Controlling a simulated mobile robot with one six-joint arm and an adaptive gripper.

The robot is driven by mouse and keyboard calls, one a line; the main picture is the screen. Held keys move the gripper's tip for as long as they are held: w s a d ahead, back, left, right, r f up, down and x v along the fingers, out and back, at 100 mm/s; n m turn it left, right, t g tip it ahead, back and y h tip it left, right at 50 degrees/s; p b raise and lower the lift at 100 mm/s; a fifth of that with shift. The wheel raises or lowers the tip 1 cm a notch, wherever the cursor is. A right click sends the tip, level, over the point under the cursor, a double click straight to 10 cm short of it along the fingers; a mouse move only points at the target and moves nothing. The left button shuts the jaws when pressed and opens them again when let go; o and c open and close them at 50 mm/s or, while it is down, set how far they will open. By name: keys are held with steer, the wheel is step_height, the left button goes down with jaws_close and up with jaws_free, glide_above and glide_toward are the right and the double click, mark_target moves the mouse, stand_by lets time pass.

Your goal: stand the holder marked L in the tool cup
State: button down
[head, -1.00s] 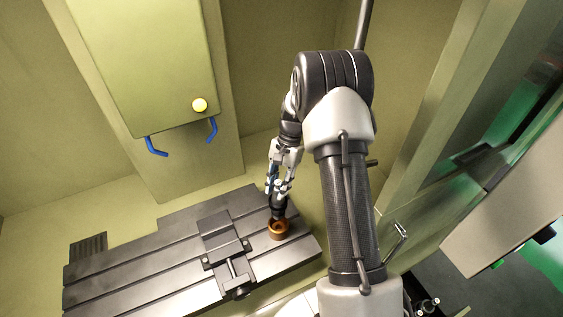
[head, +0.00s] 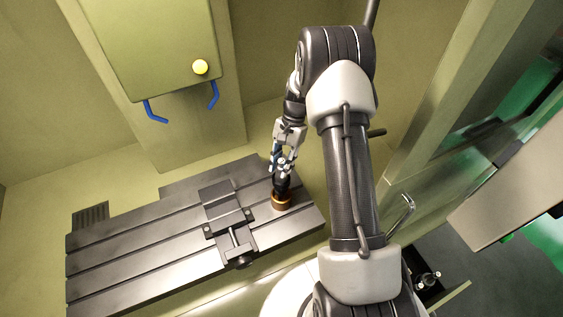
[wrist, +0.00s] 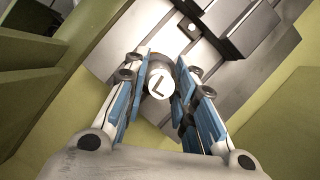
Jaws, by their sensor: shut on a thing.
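The dark holder (head: 283,187) is held roughly upright between the fingers of my gripper (head: 282,168). In the wrist view, the white round end of the holder (wrist: 160,83) bears a black L. The blue-padded fingers of my gripper (wrist: 158,95) are shut on its sides. The orange-brown tool cup (head: 281,203) stands on the machine table, directly below the holder. The holder's lower end meets the cup's mouth and hides part of it; how deep it sits inside I cannot tell. In the wrist view the holder and fingers mostly hide the cup.
The dark slotted machine table (head: 130,250) carries a vise (head: 228,222) left of the cup. A machine head (head: 160,50) with blue nozzles (head: 153,112) hangs at the upper left. Bare table lies left of the vise.

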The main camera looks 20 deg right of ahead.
steer(key=shift+f+b, duration=1.3)
steer(key=shift+f, duration=0.5)
steer(key=shift+f+b, duration=0.3)
steer(key=shift+b, duration=0.1)
steer(key=c, duration=1.6)
jaws_free()
steer(key=shift+c, duration=0.2)
steer(key=shift+o, duration=0.4)
steer(key=o, duration=0.5)
steer(key=shift+s+f, duration=0.1)
steer(key=v, duration=1.2)
